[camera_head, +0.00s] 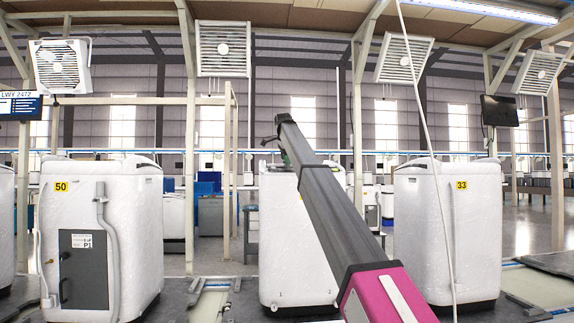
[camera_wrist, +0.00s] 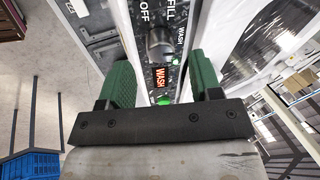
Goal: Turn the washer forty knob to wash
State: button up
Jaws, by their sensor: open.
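The middle washer (camera_head: 285,245) is a white top-loading machine; my arm crosses in front of it, hiding most of its yellow number plate, so I cannot read the number. In the wrist view, a grey round knob (camera_wrist: 160,42) sits on the dark control panel, with the words OFF, FILL and WASH printed around it. A small display (camera_wrist: 160,77) glows orange with WASH, above a green light (camera_wrist: 163,101). My gripper (camera_wrist: 158,68) is open, its green fingers either side of the display, with the knob just beyond the fingertips. I cannot see any contact with the knob.
Washer 50 (camera_head: 130,240) with a grey box and hose stands left, and washer 33 (camera_head: 445,240) stands right, with gaps between the machines. A thin pale cable (camera_head: 420,100) hangs in front of washer 33. A blue crate (camera_wrist: 32,165) shows at lower left in the wrist view.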

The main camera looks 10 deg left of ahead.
jog(key=v, duration=0.7)
jog(key=shift+r, duration=0.3)
